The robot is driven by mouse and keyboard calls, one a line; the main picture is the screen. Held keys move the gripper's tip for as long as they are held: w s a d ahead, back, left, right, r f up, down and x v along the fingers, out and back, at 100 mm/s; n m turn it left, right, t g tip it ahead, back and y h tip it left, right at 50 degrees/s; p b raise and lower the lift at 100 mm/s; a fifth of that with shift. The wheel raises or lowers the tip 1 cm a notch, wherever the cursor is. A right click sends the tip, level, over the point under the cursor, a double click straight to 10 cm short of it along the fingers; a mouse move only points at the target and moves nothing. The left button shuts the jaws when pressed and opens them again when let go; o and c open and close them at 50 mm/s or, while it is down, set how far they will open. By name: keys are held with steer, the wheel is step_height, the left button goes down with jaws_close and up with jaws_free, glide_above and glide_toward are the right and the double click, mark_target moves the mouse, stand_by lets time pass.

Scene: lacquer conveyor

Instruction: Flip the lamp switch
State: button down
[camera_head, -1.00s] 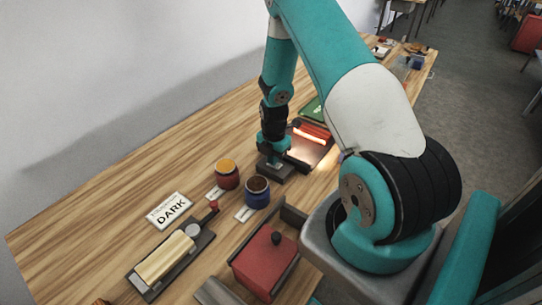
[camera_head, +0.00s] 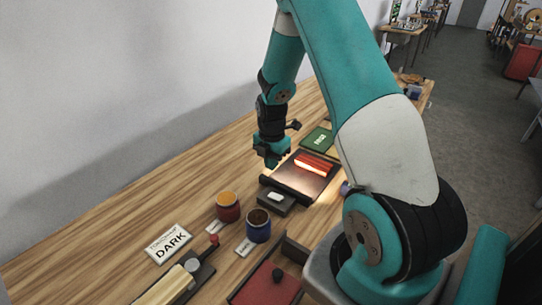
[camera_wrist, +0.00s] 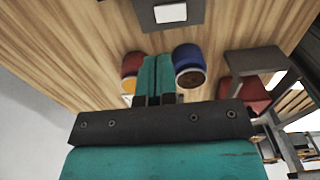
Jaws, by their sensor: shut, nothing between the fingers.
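The lamp switch, a dark block (camera_head: 288,207) with a white rocker (camera_head: 275,196), sits on the wooden table in the head view. It also shows at the top of the wrist view (camera_wrist: 170,14). My gripper (camera_head: 272,163) is shut and empty, raised above and slightly behind the switch, apart from it. In the wrist view its teal fingers (camera_wrist: 156,78) are together. Just beyond the switch, a red-orange bar (camera_head: 314,162) glows over a dark panel (camera_head: 290,182). Which way the rocker is tipped is too small to tell.
An orange-topped red pot (camera_head: 228,212) and a blue pot (camera_head: 259,230) stand in front of the switch. A "DARK" card (camera_head: 169,244), a roller tool (camera_head: 170,287) and a red box (camera_head: 262,288) are nearer. A green card (camera_head: 318,139) lies beyond.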

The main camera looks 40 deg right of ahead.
steer(key=r, duration=0.3)
steer(key=shift+w+a+r, duration=0.1)
steer(key=shift+w+r, duration=0.1)
stand_by(0.4)
steer(key=s+a+r+m+t+y+b, duration=0.1)
steer(key=s+a+r+m, duration=0.15)
steer(key=a+r, duration=0.55)
steer(key=s+a+r+m+y+b, duration=0.1)
steer(key=s+a+r+m, duration=0.2)
steer(key=a, duration=0.8)
steer(key=s+a+r+m+y, duration=0.1)
steer(key=s+a+r+m, duration=0.2)
steer(key=s+a, duration=0.3)
steer(key=s+a+r+m+g+y+b, duration=0.1)
steer(key=s+a+r+m, duration=0.2)
steer(key=s+a, duration=0.3)
steer(key=s+m, duration=0.1)
steer(key=s, duration=0.2)
steer(key=shift+s, duration=0.4)
steer(key=shift+s, duration=0.1)
